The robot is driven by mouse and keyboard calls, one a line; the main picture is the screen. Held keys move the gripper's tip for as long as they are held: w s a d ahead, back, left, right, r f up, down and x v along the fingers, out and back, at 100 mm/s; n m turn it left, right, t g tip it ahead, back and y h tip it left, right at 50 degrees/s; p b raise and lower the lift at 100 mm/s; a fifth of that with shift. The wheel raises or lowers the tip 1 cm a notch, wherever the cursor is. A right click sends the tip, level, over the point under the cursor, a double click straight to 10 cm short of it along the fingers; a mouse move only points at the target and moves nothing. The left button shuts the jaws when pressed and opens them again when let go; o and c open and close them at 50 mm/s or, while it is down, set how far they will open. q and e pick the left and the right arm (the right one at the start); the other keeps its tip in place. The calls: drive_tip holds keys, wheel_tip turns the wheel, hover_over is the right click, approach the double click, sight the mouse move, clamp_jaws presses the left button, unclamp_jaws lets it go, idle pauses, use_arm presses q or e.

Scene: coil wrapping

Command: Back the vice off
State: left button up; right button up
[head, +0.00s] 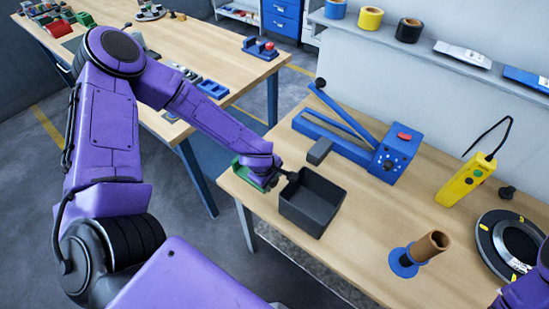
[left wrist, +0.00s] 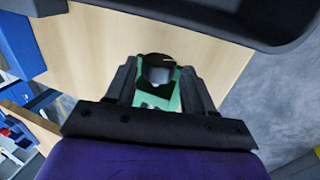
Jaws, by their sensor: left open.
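The green vice (head: 243,173) sits at the left edge of the near bench, mostly hidden by my left wrist in the head view. In the left wrist view the green body (left wrist: 188,92) lies beyond and between my fingers, with a dark round part (left wrist: 158,68) in front of it. My left gripper (left wrist: 159,80) is open, with one finger on each side of the dark part. I cannot tell whether the fingers touch it. In the head view my left gripper (head: 272,178) is largely hidden under the wrist. My right gripper is not in view.
A black open bin (head: 312,203) stands close to the right of my left gripper. Behind are a blue lever tool (head: 345,140) and a yellow pendant (head: 466,180). A brown tube on a blue base (head: 405,262) and a dark coil (head: 512,245) stand right. The bench front centre is clear.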

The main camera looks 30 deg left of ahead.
use_arm(q)
drive_tip(key=shift+w+a+g, duration=0.1)
drive_tip(key=shift+w+g, duration=0.25)
drive_tip(key=shift+g, duration=0.55)
drive_tip(key=shift+w+g, duration=0.2)
drive_tip(key=shift+g, duration=0.8)
drive_tip(key=shift+w+g, duration=0.2)
drive_tip(key=shift+g, duration=1)
drive_tip(key=shift+w+d+g, duration=0.2)
drive_tip(key=shift+w+g, duration=0.1)
drive_tip(key=shift+g, duration=0.3)
drive_tip(key=shift+s+f, duration=0.1)
drive_tip(key=shift+s, duration=0.15)
